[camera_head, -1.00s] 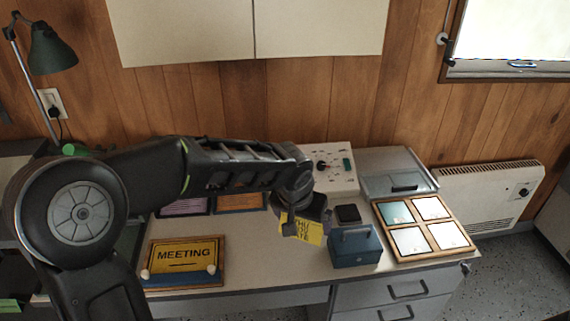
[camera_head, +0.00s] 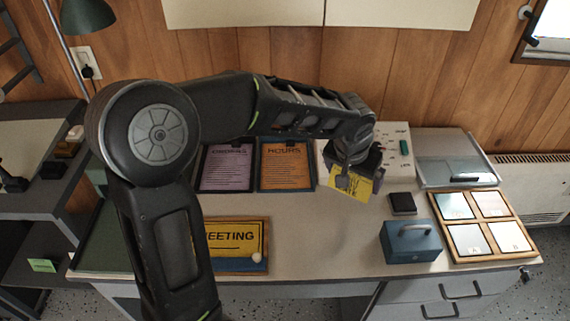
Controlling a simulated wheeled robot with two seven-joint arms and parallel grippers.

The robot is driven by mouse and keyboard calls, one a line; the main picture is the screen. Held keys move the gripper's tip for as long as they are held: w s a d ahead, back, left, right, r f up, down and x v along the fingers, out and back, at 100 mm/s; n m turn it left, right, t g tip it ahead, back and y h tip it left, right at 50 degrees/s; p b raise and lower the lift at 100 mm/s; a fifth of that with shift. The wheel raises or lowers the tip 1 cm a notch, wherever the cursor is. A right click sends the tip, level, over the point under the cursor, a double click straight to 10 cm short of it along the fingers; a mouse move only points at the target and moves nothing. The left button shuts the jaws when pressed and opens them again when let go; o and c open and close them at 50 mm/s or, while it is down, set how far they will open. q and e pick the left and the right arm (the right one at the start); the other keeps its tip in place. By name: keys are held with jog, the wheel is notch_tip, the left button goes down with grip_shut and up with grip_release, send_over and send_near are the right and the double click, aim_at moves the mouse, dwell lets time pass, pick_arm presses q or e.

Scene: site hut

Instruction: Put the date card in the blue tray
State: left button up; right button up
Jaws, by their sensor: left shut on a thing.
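My left gripper (camera_head: 352,178) is shut on the yellow date card (camera_head: 358,186). It holds the card tilted above the back middle of the desk, in front of a pale panel; part of the card is hidden by the fingers, and its print is too small to read. A blue ledge-like strip (camera_head: 236,265) runs along the front of the yellow MEETING sign (camera_head: 238,236); I cannot tell whether it is the blue tray. Part of the sign is hidden behind my left arm. My right gripper is not in view.
A blue box with a handle (camera_head: 410,242) and a small black pad (camera_head: 402,204) stand right of the gripper. A wooden frame of tiles (camera_head: 455,252) lies at the right. Purple (camera_head: 226,168) and orange (camera_head: 286,165) notices stand behind. The desk's front middle is clear.

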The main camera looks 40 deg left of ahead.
pick_arm(q)
jog(key=w+a+n+y+b, duration=0.1)
jog(key=a+n+b, duration=0.1)
jog(key=a, duration=0.9)
jog(key=w+a+n+y+b, duration=0.1)
jog(key=a+n, duration=0.4)
jog(key=a, duration=0.6)
jog(key=shift+w+f+g+y+b, duration=0.3)
jog(key=shift+w+f+g+b, duration=0.1)
jog(key=shift+w+f, duration=0.1)
jog(key=shift+f, duration=2.45)
notch_tip(320, 180, down, 5)
jog(key=shift+f, duration=0.1)
